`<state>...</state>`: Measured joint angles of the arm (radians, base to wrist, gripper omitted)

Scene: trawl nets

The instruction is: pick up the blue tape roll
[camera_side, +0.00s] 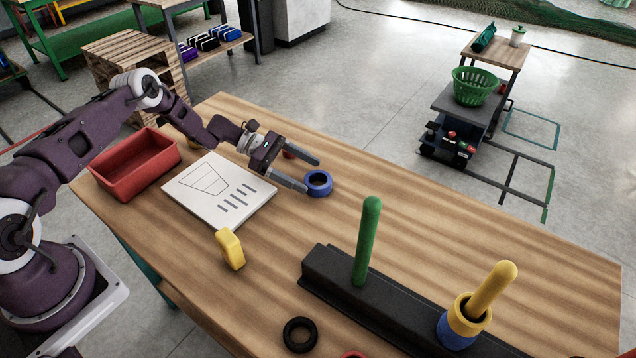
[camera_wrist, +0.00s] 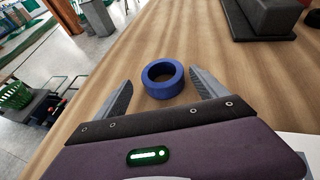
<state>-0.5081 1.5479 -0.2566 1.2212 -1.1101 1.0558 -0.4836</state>
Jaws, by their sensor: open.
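The blue tape roll (camera_side: 319,178) lies flat on the wooden table in the side view, with its hole facing up. It also shows in the wrist view (camera_wrist: 148,82), ahead of and between the two fingers. My gripper (camera_side: 312,176) is open and empty, low over the table. In the side view one fingertip is close to the roll's near left side and the other is beyond it. I cannot tell whether a finger touches the roll. In the wrist view the fingers of my gripper (camera_wrist: 160,84) stand on either side of the roll, with space visible around it.
A red bin (camera_side: 160,172), a white board with drawn lines (camera_side: 238,212) and a yellow block (camera_side: 231,250) lie left of the roll. A black base (camera_side: 325,272) with a green peg (camera_side: 367,240) and a yellow peg (camera_side: 492,288) stands nearer. A black ring (camera_side: 299,335) lies in front.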

